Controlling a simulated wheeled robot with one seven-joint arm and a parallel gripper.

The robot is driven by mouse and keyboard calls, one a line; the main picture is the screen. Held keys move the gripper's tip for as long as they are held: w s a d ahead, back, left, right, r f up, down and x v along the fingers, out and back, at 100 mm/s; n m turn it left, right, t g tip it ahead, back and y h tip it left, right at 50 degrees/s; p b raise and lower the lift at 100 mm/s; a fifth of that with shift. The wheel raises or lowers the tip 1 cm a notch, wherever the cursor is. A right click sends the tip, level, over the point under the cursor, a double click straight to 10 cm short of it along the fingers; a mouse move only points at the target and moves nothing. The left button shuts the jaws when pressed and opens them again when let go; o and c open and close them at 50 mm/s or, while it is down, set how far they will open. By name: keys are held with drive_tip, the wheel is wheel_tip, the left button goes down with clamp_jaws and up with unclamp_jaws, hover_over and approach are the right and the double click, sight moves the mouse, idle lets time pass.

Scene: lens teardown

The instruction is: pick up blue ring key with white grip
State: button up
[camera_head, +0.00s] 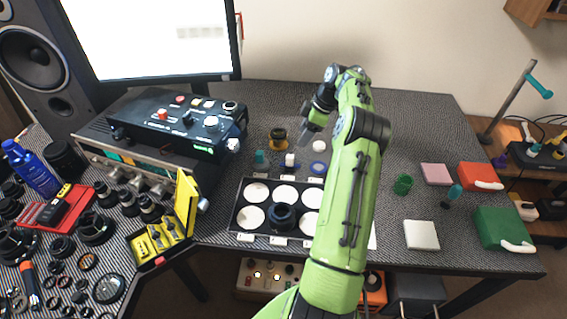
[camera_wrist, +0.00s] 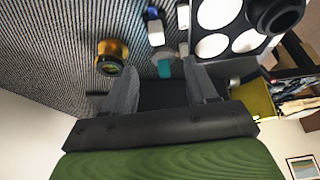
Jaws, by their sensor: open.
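A small piece with a white grip and some blue (camera_wrist: 156,33) stands on the table in the wrist view, ahead of my gripper and beyond a teal piece (camera_wrist: 164,68). In the head view I take it to be the small white-topped piece (camera_head: 290,159) just behind the black tray; its ring is too small to make out. My gripper (camera_wrist: 160,76) is open with nothing between its fingers. In the head view my gripper (camera_head: 305,132) hangs above the table behind these pieces, apart from them.
The black tray (camera_head: 238,214) with white round pads and a dark lens part lies in front. An amber-and-black piece (camera_head: 278,138) stands to the left. A black control box (camera_head: 185,122) is further left. The table's back right is clear.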

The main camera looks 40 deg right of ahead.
sight(291, 156)
drive_tip(key=b+x, duration=0.2)
drive_tip(key=x, duration=0.5)
drive_tip(key=shift+w+f, duration=0.1)
drive_tip(key=shift+f, duration=0.25)
drive_tip(key=x, duration=0.1)
drive_tip(key=b+x, duration=0.1)
drive_tip(key=x, duration=0.3)
drive_tip(key=shift+d+f+b, duration=0.25)
drive_tip(key=shift+f+b, duration=0.05)
drive_tip(key=shift+r, duration=0.1)
drive_tip(key=c, duration=1.1)
drive_tip(key=shift+o, duration=0.2)
wheel_tip(291, 156, up, 10)
drive_tip(key=p, duration=0.3)
drive_tip(key=shift+r, duration=0.1)
